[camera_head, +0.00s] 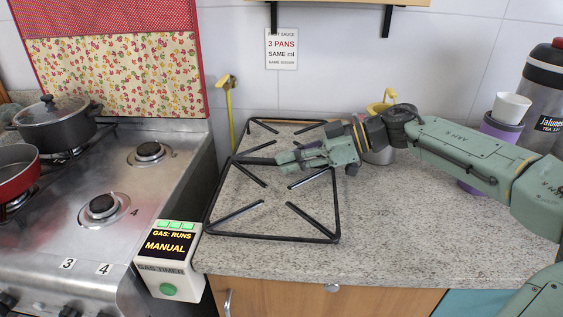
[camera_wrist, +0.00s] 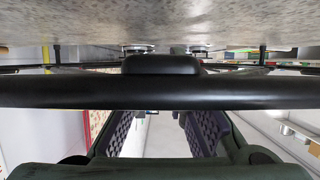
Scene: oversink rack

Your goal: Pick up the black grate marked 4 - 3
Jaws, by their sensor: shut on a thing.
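The black grate (camera_head: 272,238) is a square frame with a middle bar and short inner prongs, over the speckled counter right of the stove. My gripper (camera_head: 278,159) reaches in from the right and is shut on the grate's middle bar. In the wrist view, a thick black bar of the grate (camera_wrist: 150,95) crosses in front of my gripper (camera_wrist: 160,132), whose purple-padded fingers show below it. The counter is close to the grate; I cannot tell whether they touch. No 4 - 3 mark is legible on the grate.
The stove's two bare burners (camera_head: 103,206) (camera_head: 149,152) are at left, beside a grey pot (camera_head: 55,122) and red pan (camera_head: 15,170). A gas timer (camera_head: 168,260) stands at the counter's left edge. A yellow pipe (camera_head: 230,115), cups (camera_head: 510,108) and a flask (camera_head: 543,85) stand behind.

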